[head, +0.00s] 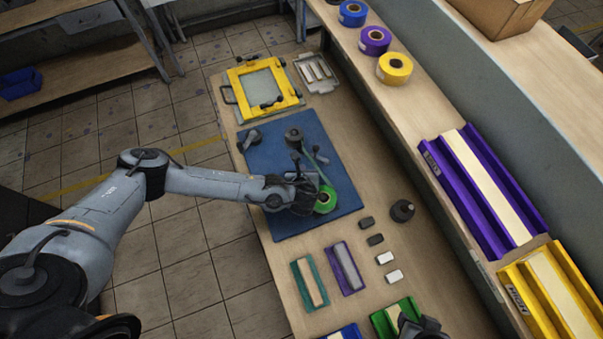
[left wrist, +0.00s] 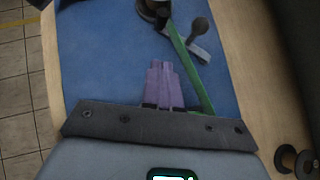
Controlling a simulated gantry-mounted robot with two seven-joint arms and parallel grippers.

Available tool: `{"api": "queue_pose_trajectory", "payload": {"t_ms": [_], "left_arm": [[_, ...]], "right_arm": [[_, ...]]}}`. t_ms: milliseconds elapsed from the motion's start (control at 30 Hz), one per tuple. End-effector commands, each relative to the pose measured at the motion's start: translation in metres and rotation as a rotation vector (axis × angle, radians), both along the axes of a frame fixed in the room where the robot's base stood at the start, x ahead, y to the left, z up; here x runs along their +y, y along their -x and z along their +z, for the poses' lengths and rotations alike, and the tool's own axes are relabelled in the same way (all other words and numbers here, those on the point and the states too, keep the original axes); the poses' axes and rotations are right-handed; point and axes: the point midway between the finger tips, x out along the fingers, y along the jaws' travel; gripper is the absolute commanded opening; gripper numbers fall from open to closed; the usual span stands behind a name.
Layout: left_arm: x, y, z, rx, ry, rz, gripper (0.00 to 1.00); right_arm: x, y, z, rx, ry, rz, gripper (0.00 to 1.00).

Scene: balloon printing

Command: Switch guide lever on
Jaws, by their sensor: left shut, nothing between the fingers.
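A printing station with dark round rollers (head: 293,136) and a green ribbon stands on a blue mat (head: 262,165). The ribbon (left wrist: 187,62) runs down past my fingers in the left wrist view, and its green roll (head: 326,201) lies beside my gripper in the head view. A dark lever with a round knob (left wrist: 200,27) shows beyond my fingertips, beside the ribbon; I cannot tell its switch state. My left gripper (left wrist: 164,66) is shut and empty over the mat, apart from the knob in the picture. A dark part (head: 420,327) at the bottom edge may be my right gripper.
A yellow frame (head: 241,92) stands at the mat's far end. Small dark and white blocks (head: 394,276), a black spool (head: 402,210) and narrow trays (head: 346,267) lie on the near bench. The shelf at right holds tape rolls (head: 394,68) and a purple tray (head: 437,175).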

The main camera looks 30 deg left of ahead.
Motion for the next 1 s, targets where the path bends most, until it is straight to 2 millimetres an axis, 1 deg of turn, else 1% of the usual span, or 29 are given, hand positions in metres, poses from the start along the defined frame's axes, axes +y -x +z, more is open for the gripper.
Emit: {"api": "queue_pose_trajectory", "payload": {"t_ms": [100, 300, 833, 933, 1000], "left_arm": [[-0.007, 0.009, 0.01, 0.0, 0.001, -0.001, 0.0], [-0.012, 0.017, 0.019, 0.0, 0.0, 0.0, 0.0], [-0.014, 0.019, 0.021, 0.001, 0.002, 0.001, 0.0], [-0.023, 0.024, 0.022, 0.001, 0.035, 0.012, 0.0], [-0.036, 0.032, 0.025, 0.0, 0.092, 0.033, 0.0]], "right_arm": [[0.001, 0.0, -0.002, 0.0, -0.002, -0.001, 0.43], [0.002, 0.0, -0.003, 0.0, -0.007, -0.004, 0.43], [0.002, 0.0, -0.002, 0.0, -0.009, -0.006, 0.43], [0.002, 0.0, 0.0, 0.001, -0.008, -0.006, 0.43], [0.002, 0.0, 0.003, 0.001, -0.007, -0.004, 0.43]]}}
